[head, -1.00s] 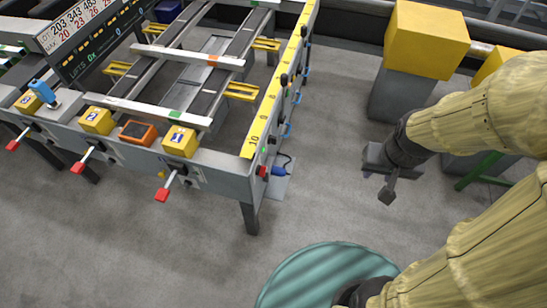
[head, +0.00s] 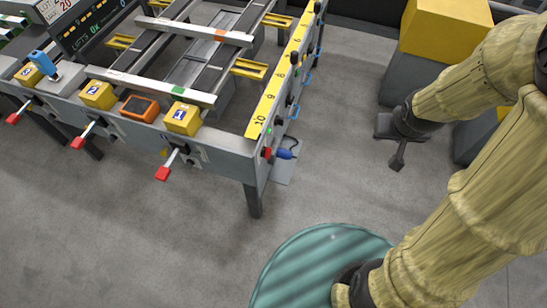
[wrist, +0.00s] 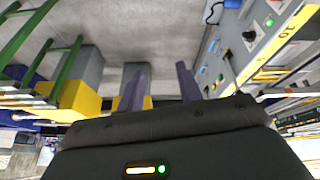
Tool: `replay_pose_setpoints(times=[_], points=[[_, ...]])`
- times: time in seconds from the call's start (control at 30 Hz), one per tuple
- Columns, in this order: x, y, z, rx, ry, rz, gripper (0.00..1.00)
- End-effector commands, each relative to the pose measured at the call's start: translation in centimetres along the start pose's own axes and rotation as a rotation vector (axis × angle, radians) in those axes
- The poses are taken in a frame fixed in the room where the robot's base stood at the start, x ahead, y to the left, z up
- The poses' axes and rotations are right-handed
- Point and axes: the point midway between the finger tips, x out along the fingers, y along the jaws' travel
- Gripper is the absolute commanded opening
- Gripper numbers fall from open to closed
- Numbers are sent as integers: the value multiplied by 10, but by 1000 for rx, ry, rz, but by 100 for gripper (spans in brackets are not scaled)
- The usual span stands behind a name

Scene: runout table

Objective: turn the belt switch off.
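The runout table (head: 222,140) stands at the left of the head view. On its right side panel are a green lamp (head: 270,131), a red part (head: 266,153), a blue plug (head: 285,153) and several black knobs; I cannot tell which is the belt switch or its position. In the wrist view, a black knob (wrist: 249,36) and a green lamp (wrist: 268,22) show on the panel at upper right. My gripper (head: 396,152) is to the right of that panel, well apart from it. In the wrist view its two fingers (wrist: 160,84) stand apart with nothing between them.
A yellow block on a grey stand (head: 445,30) is at the upper right, behind my arm. Red-tipped levers (head: 163,173) stick out from the table's front. A green round platform (head: 300,265) lies below. Grey floor is clear between the table and my gripper.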

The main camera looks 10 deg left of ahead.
Motion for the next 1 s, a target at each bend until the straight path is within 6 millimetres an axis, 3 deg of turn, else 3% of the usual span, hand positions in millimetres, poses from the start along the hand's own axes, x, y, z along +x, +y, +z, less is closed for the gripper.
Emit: replay_pose_setpoints(times=[0.03,0.2,0.37,0.5,0.7,0.83,1.0], points=[[42,0,-4,-31,40,-12,35],[132,-18,-35,-144,211,-144,35],[204,-55,-42,-211,343,-378,35],[254,-93,-29,-232,423,-649,35],[297,-136,18,-199,469,-1108,35],[303,-147,48,-166,461,-1361,35],[297,-149,64,-148,445,-1507,35]])
